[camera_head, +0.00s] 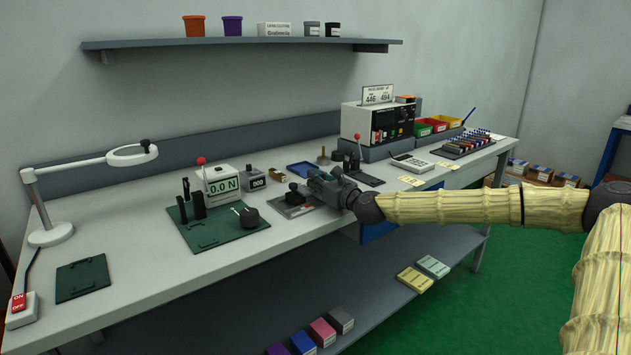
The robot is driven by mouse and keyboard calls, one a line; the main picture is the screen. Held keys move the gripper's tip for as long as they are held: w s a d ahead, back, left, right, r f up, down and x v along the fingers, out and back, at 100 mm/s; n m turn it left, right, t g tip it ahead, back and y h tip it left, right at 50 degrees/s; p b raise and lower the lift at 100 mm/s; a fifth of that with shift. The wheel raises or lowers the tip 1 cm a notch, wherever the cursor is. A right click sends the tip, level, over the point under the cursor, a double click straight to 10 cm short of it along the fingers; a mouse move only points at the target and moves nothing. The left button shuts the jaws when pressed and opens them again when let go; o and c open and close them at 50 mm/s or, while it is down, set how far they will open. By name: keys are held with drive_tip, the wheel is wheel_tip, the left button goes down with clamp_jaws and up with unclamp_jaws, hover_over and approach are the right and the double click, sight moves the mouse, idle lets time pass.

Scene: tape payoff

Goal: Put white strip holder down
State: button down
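My gripper (322,184) is low over the front part of the long white workbench (150,284), near its middle. It is small and dark here, and I cannot tell whether its fingers are open or shut. I cannot make out a white strip holder at the fingers; if one is there, it is hidden by the gripper.
A blue tray (303,168) sits behind the gripper. A green-based fixture with a 0.0 N display (222,186) stands to the left; a black lever device (352,163) stands to the right. Bare bench lies around the dark green mat (82,279) at far left.

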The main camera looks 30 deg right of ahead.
drive_tip(key=shift+f, duration=0.15)
drive_tip(key=c, duration=1.6)
unclamp_jaws()
drive_tip(key=shift+c, duration=0.2)
drive_tip(key=shift+r, duration=0.2)
drive_tip(key=shift+s+d+p, duration=0.15)
drive_tip(key=shift+s+p, duration=0.25)
drive_tip(key=shift+s, duration=0.9)
drive_tip(key=shift+s+d+p, duration=0.15)
drive_tip(key=shift+s+p, duration=0.2)
drive_tip(key=shift+s, duration=0.95)
drive_tip(key=shift+s+d+p, duration=0.2)
drive_tip(key=shift+s+p, duration=1.45)
drive_tip(key=shift+s, duration=1.75)
drive_tip(key=shift+f, duration=0.1)
